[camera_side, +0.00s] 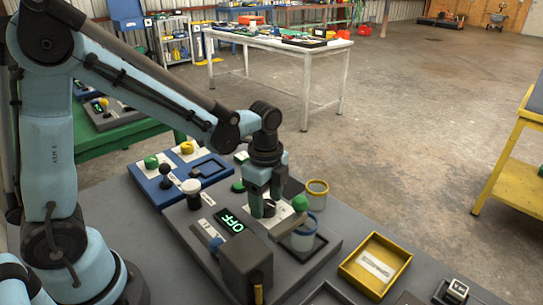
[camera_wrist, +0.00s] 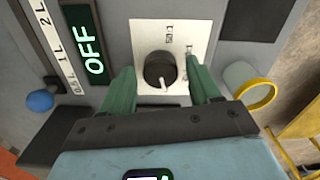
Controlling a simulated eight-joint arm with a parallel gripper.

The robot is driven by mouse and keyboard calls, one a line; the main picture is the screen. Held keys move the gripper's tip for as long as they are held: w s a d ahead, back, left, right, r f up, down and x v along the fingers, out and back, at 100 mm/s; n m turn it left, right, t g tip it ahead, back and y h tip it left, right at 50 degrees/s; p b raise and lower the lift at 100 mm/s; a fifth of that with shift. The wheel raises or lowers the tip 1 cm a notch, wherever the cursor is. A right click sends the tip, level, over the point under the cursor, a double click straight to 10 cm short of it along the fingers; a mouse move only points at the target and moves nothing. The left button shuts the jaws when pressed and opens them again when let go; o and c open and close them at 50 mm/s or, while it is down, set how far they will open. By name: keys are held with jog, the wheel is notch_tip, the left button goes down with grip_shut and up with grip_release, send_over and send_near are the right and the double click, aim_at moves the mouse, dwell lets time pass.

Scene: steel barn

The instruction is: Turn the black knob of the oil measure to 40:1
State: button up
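The black knob (camera_wrist: 160,70) sits on a white label plate (camera_wrist: 188,32) on the grey panel of the oil measure (camera_side: 183,225). Its white pointer points toward the bottom of the wrist view. Ratio marks are printed above and to the right of the knob, too small to read surely. My gripper (camera_wrist: 159,82) is open, its two green fingers on either side of the knob, with gaps showing. In the side view my gripper (camera_side: 264,203) points down at the knob (camera_side: 268,210), which its fingers partly hide. The green display (camera_side: 230,220) reads OFF.
A yellow-rimmed cup (camera_side: 317,188) is behind. A grey box (camera_side: 245,262) is in front. A blue panel (camera_side: 150,185) and a yellow tray (camera_side: 350,268) lie nearby.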

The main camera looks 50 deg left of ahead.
jog(key=c, duration=0.9)
jog(key=shift+n, duration=0.3)
jog(key=n, duration=0.4)
jog(key=shift+n, duration=0.4)
jog(key=n, duration=1)
jog(key=shift+d, duration=0.1)
jog(key=shift+n, duration=2.2)
